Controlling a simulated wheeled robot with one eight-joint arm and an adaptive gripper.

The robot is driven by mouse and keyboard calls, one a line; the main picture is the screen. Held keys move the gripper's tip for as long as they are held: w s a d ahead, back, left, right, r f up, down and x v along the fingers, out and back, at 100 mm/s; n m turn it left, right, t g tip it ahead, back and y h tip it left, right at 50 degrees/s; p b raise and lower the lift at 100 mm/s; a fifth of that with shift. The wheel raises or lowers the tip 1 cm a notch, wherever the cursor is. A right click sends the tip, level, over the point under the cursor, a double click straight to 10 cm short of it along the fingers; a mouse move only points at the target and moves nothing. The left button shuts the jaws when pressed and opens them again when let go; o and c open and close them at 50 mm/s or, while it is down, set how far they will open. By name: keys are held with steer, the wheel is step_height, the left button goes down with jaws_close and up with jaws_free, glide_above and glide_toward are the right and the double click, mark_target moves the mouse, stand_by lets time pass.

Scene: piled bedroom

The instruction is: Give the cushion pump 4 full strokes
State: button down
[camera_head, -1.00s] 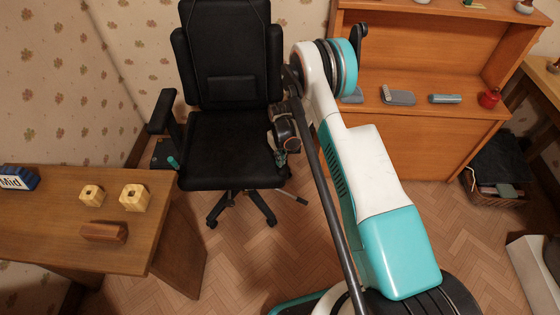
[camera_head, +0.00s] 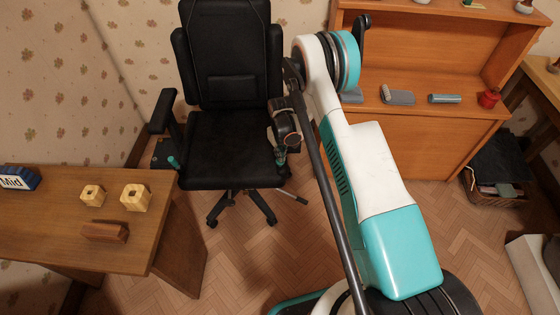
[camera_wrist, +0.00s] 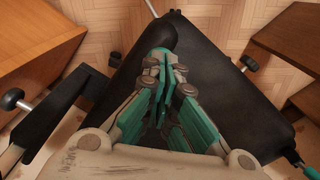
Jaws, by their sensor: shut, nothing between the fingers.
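The black office chair (camera_head: 228,135) stands in the middle of the head view, with a small dark lumbar cushion (camera_head: 232,88) on its backrest. I cannot tell for sure which part is the cushion pump. My gripper (camera_head: 281,164) is at the seat's right edge, pointing down. In the wrist view my gripper (camera_wrist: 162,75) is shut and empty over the black seat (camera_wrist: 215,75).
A wooden desk (camera_head: 60,205) with blocks stands at left. A wooden shelf unit (camera_head: 430,135) with small items stands behind my arm. An armrest (camera_head: 162,110) rises at the chair's left. A lever (camera_head: 300,200) juts out below the seat at right. Floor in front is clear.

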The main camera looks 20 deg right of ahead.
steer(key=shift+f, duration=0.1)
steer(key=shift+f+b, duration=0.35)
steer(key=shift+f, duration=1.15)
steer(key=shift+r+p, duration=0.35)
steer(key=shift+r, duration=1.25)
steer(key=shift+f+b, duration=0.35)
steer(key=shift+f, duration=1.15)
steer(key=shift+r+p, duration=0.35)
steer(key=shift+r, duration=1.15)
